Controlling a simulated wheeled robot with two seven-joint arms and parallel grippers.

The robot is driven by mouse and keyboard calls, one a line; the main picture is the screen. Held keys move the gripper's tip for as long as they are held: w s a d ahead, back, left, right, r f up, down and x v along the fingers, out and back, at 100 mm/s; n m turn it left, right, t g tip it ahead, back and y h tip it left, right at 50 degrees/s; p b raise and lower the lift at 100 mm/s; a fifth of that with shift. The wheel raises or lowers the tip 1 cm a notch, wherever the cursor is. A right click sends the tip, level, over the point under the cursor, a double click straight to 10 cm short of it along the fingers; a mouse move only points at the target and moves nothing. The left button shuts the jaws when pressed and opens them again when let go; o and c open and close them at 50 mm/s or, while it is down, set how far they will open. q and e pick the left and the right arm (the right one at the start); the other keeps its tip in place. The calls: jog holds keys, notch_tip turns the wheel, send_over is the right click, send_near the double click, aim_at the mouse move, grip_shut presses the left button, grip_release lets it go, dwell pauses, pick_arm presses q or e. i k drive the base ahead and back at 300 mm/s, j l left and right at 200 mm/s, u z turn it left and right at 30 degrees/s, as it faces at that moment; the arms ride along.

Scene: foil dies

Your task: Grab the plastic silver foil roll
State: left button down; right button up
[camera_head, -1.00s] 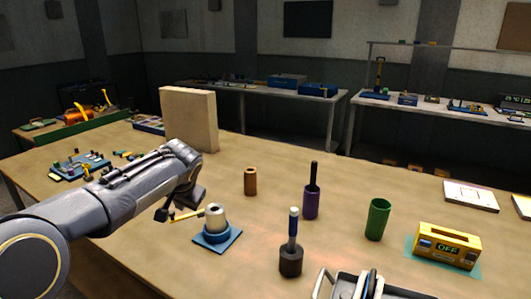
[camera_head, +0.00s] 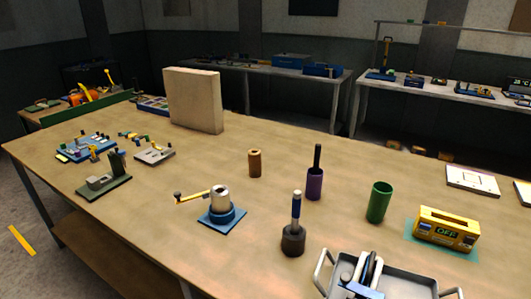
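I cannot tell whether the cylinder is plastic. Neither of my grippers is in view.
A brown cylinder (camera_head: 255,163), purple cylinder (camera_head: 315,184) with a black rod, green cylinder (camera_head: 380,202), dark-based tool (camera_head: 293,241), yellow "OFF" box (camera_head: 446,229) and metal tray (camera_head: 412,284) share the table (camera_head: 150,220). A beige block (camera_head: 194,100) stands behind. The table's front left is clear.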

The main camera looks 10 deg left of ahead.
aim_at(220, 194)
jog(key=i+j+z, duration=0.1)
jog(key=j, duration=0.7)
jog(key=i+j, duration=0.2)
jog(key=j, duration=0.6)
jog(key=i+j+z, duration=0.15)
jog(key=j, duration=0.7)
jog(key=i+j+z, duration=0.1)
jog(key=j, duration=1.55)
jog(key=i+l+z, duration=0.05)
jog(key=i, duration=0.05)
